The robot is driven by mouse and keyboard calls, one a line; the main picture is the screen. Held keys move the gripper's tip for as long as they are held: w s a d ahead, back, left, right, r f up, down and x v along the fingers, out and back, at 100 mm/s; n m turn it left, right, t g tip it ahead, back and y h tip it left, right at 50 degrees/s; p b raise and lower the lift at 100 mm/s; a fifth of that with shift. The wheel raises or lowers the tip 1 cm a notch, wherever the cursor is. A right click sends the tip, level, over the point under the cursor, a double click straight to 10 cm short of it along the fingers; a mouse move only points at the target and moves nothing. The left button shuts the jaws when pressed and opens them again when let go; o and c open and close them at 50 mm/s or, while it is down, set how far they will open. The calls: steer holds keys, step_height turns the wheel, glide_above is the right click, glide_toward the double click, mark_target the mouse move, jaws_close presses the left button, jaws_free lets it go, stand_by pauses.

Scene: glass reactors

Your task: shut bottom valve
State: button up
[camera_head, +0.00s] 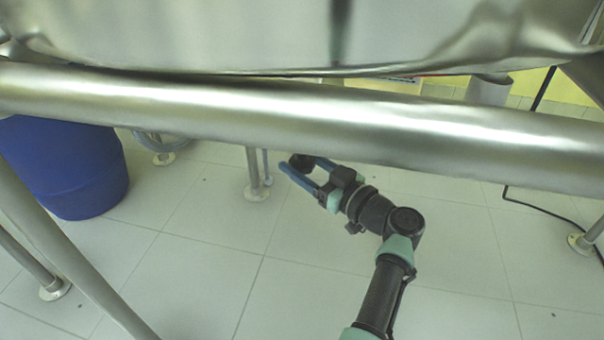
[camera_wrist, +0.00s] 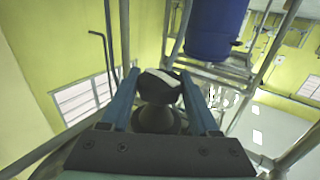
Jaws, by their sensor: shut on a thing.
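My gripper (camera_head: 298,164) reaches in under the steel vessel, with its two blue fingers on either side of a black valve handle (camera_head: 302,161). In the wrist view my gripper (camera_wrist: 160,76) is shut on the black handle (camera_wrist: 158,83), which sits between the fingers. A grey round valve body (camera_wrist: 157,119) shows close behind the handle, between the fingers and the gripper's palm. The vessel's bottom outlet is hidden behind the steel tube in the head view, so how far the valve is turned cannot be told.
A thick steel tube (camera_head: 300,120) crosses above my gripper, below the steel vessel (camera_head: 250,35). A frame leg (camera_head: 253,172) stands just left of the fingertips. A blue drum (camera_head: 65,165) is at the left. The tiled floor (camera_head: 480,270) at the right is mostly clear.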

steer(key=shift+f+n+g+y+b, duration=0.15)
steer(key=shift+n+g+y+b, duration=0.4)
steer(key=shift+b, duration=1.1)
steer(key=shift+w+r+n+g+y, duration=0.1)
steer(key=shift+r+n+g+y, duration=0.15)
steer(key=shift+n+g+y, duration=0.75)
steer(key=shift+g+h, duration=0.25)
steer(key=shift+g, duration=0.1)
steer(key=shift+a+n+g, duration=0.1)
steer(key=shift+n+g, duration=0.15)
steer(key=shift+g, duration=0.15)
steer(key=o, duration=1.1)
steer(key=shift+r+t+p, duration=0.2)
steer(key=shift+t+p, duration=0.1)
steer(key=shift+p, duration=0.6)
steer(key=shift+m+t+p, duration=0.4)
steer(key=shift+m+p, duration=0.1)
steer(key=shift+p, duration=0.5)
